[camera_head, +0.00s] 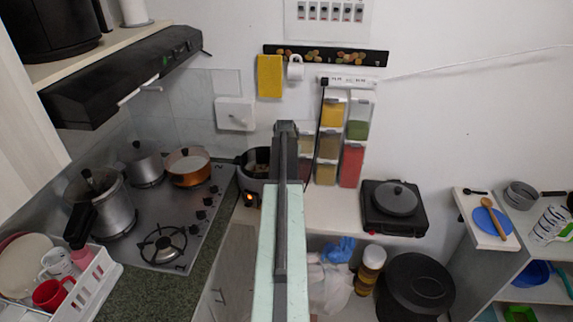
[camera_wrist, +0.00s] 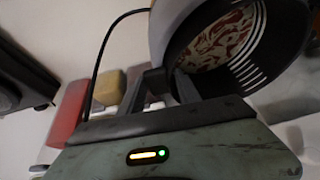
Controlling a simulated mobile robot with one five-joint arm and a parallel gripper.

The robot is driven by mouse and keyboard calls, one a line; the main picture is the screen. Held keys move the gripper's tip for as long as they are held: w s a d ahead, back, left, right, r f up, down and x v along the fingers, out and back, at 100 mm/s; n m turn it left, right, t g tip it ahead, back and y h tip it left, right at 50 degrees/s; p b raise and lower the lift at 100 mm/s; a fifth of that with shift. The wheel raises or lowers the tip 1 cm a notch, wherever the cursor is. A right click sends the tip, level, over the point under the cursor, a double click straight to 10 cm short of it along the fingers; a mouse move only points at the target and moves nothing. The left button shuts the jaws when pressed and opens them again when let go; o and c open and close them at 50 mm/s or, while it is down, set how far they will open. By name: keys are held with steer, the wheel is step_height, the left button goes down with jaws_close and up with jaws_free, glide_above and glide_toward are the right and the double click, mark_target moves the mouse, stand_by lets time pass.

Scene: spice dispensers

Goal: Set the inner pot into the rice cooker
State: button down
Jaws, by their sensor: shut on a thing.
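The rice cooker (camera_head: 249,188) is a dark grey body with a small orange light, at the counter's back corner, right of the hob. A dark, round, open pot (camera_head: 256,160), seemingly the inner pot, shows at its top. My gripper (camera_head: 286,128) is at the right of this pot, seen from behind. In the wrist view, my gripper (camera_wrist: 172,88) is shut at the near rim of the inner pot (camera_wrist: 240,45), which has a dark inside with pale marks and a reddish patterned bottom. I cannot tell whether the pot is seated or held above.
Spice dispensers (camera_head: 329,143) stand against the wall just right of my gripper. A portable black stove with a lidded pan (camera_head: 397,199) is further right. The hob (camera_head: 170,218) with several pots lies left.

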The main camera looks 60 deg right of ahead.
steer(key=c, duration=0.8)
jaws_free()
steer(key=shift+o, duration=0.2)
steer(key=p+v, duration=0.7)
steer(key=v, duration=0.1)
steer(key=shift+f, duration=0.1)
